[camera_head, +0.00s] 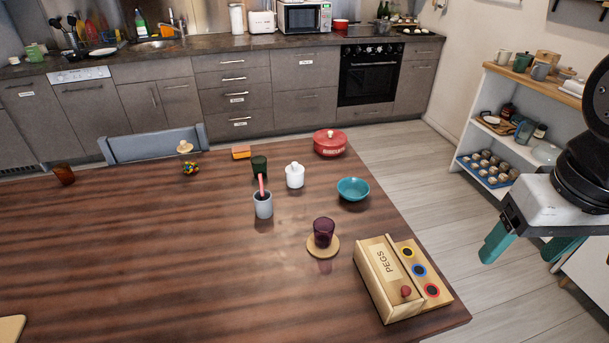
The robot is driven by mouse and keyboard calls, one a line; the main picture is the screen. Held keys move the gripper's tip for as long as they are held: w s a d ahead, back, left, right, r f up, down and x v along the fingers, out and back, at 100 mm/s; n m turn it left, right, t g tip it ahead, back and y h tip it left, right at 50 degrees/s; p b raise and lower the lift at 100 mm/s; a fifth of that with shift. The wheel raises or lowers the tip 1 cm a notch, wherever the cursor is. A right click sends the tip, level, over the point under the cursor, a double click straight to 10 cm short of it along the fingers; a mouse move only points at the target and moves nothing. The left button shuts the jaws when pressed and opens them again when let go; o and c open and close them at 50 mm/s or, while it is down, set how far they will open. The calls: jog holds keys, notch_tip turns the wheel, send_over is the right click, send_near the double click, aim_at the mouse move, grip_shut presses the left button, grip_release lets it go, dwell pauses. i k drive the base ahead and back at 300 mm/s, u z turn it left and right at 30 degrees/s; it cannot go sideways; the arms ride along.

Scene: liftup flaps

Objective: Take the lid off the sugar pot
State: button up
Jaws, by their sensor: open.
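A small white lidded pot (295,177) with a knob on top stands upright on the wooden table (130,235), right of the middle; it looks like the sugar pot, though I can read no label on it. Its lid (294,167) appears seated on it. A larger red lidded pot (330,145) with pale lettering, too small to read, stands behind it to the right. My gripper (527,252), with teal fingers, is at the right of the view, off the table's right side and well away from both pots. Its fingers are apart with nothing between them.
Near the white pot stand a dark green cup (259,166), a grey cup (263,206) holding a pink item, and a teal bowl (353,189). A purple glass (323,232) on a coaster and the pegs box (384,280) are nearer. The table's left middle is clear.

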aim_at(294, 169)
jog(key=k, duration=1)
jog(key=z, duration=1.05)
jog(key=i, duration=4.05)
jog(key=u, duration=1.6)
jog(key=i, duration=0.65)
jog(key=u, duration=0.5)
